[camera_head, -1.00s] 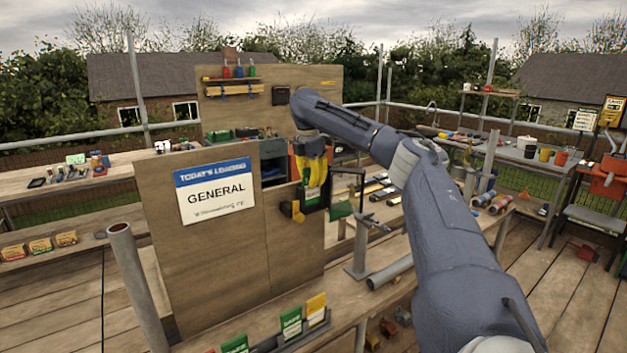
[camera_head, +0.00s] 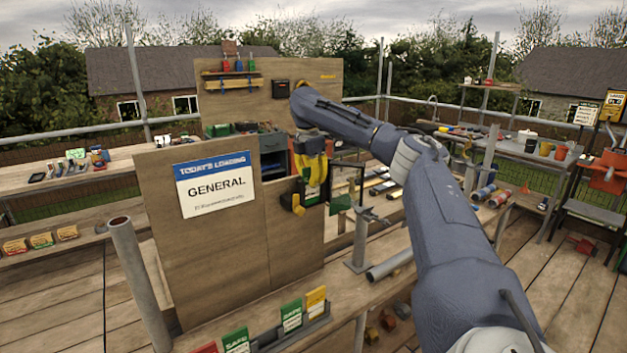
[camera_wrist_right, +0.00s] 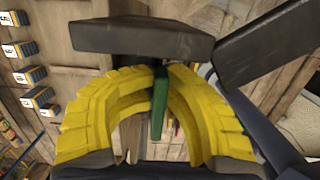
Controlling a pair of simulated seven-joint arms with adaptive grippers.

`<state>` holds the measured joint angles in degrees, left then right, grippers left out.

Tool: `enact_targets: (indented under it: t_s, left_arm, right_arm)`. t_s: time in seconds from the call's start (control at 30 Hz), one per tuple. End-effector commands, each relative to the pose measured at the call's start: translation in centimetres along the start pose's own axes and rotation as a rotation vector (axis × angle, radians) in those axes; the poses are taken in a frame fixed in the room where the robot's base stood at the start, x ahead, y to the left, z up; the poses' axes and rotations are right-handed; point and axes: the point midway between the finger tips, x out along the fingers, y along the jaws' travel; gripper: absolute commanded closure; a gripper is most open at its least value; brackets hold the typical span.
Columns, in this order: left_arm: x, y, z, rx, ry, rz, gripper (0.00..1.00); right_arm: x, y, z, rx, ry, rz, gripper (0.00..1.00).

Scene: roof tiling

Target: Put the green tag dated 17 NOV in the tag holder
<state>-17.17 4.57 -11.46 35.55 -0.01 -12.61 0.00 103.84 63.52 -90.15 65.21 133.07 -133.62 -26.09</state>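My right gripper (camera_head: 314,172), with yellow fingers, is at the right edge of the wooden board in the head view. A green and white tag (camera_head: 313,194) shows at its fingertips. In the right wrist view the green tag (camera_wrist_right: 160,100) stands nearly edge-on, pinched between the yellow fingers. Its date cannot be read. A dark block (camera_wrist_right: 140,38) lies just beyond the fingertips; I cannot tell whether it is the tag holder or whether the tag touches it. My left gripper is not in view.
A rack at the front (camera_head: 268,343) holds green tags (camera_head: 291,317), a yellow tag (camera_head: 316,301) and a red one. The wooden board (camera_head: 225,245) carries a GENERAL loading sign (camera_head: 215,184). A grey upright pipe (camera_head: 138,280) stands at left. A yellow fitting (camera_head: 293,203) sits below the gripper.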

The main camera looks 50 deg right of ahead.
Motion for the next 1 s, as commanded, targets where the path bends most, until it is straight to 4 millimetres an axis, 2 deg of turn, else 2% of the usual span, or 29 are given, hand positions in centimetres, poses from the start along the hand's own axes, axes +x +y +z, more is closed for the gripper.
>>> enact_targets:
  t_s: [0.03, 0.23, 0.27, 1.0]
  left_arm:
    - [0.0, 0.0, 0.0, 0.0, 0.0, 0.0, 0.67]
    - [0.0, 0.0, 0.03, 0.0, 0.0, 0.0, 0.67]
    - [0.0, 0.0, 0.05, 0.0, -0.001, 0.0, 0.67]
    - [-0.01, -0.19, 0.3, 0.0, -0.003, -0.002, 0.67]
  right_arm:
    - [0.57, -0.11, -0.12, 0.0, -0.001, -0.011, 0.85]
    - [0.53, -0.07, -0.08, 0.001, -0.002, -0.009, 0.62]
    - [0.51, -0.06, -0.07, 0.002, -0.002, -0.009, 0.61]
    - [-0.06, 0.02, 0.02, 0.003, -0.003, -0.003, 0.61]
